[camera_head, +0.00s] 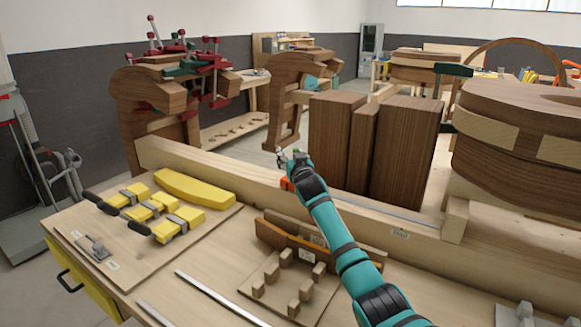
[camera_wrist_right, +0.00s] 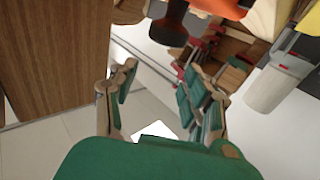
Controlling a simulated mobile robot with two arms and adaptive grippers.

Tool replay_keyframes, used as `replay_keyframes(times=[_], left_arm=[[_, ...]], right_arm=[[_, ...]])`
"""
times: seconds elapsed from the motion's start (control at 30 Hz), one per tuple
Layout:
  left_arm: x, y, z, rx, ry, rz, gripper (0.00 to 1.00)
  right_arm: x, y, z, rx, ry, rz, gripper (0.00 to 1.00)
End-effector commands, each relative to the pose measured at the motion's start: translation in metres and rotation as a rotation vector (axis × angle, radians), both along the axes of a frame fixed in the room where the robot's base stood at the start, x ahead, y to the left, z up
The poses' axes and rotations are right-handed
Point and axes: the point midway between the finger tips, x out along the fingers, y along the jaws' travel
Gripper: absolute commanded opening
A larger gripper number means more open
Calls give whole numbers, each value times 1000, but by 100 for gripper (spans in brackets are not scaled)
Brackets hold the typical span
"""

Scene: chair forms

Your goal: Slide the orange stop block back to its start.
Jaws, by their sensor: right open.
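The orange stop block (camera_head: 286,183) sits on the long pale wooden rail (camera_head: 230,180), at the left of the dark wood blocks, and is partly hidden by my right arm. In the right wrist view an orange part (camera_wrist_right: 222,7), which looks like the same block, shows at the top edge beside a dark knob. My right gripper (camera_head: 283,154) is just above and beyond the block in the head view. In the right wrist view (camera_wrist_right: 162,92) its fingers are apart with nothing between them. I cannot tell whether it touches the block. My left gripper is not in view.
Tall dark wood blocks (camera_head: 336,138) stand behind the rail, right of my gripper. Yellow clamps (camera_head: 152,211) lie on a board at the left. A small rack with wooden pegs (camera_head: 285,280) stands on the bench below my arm. Large curved chair forms stand behind.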

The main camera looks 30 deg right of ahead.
Motion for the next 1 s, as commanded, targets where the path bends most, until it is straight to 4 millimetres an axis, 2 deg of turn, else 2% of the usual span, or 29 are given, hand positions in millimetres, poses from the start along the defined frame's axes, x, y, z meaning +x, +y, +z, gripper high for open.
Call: replay_keyframes(times=[0.1, 0.33, 1.0], left_arm=[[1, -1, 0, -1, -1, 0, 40], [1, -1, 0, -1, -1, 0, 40], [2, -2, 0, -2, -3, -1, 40]], right_arm=[[0, 0, 26, -2, -4, 1, 49], [0, 2, 55, 0, -3, 3, 49], [0, 2, 60, 0, -1, 3, 49]])
